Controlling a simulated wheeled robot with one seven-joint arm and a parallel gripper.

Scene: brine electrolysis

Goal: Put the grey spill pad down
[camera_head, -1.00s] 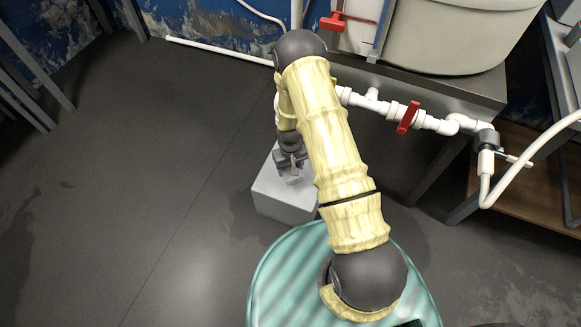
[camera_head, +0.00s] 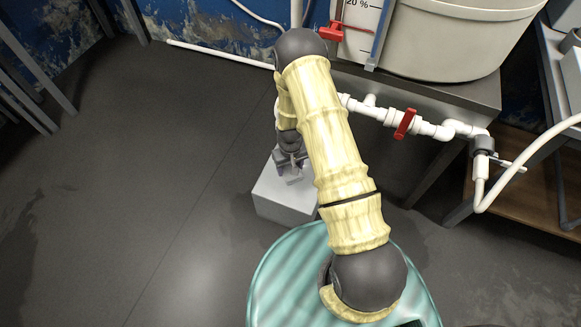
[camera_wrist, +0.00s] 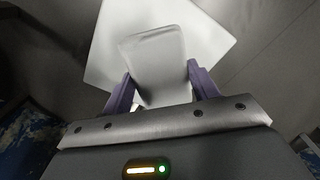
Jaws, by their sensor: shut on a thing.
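My gripper (camera_head: 291,163) is low over a pale grey-white box (camera_head: 283,206) on the floor, left of my arm. In the wrist view my gripper (camera_wrist: 161,82) has its two purple fingers on either side of a flat, light grey piece, the spill pad (camera_wrist: 155,62), and is shut on it. The pad sticks out beyond the fingertips. Behind it the box top (camera_wrist: 105,60) shows as a larger pale square. I cannot tell whether the pad touches the box top.
White pipework with a red valve handle (camera_head: 405,123) runs along a grey bench below a pale tank (camera_head: 445,45), right of my arm. A brown wooden shelf (camera_head: 525,185) stands at the right. The dark floor (camera_head: 130,200) on the left is mostly clear.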

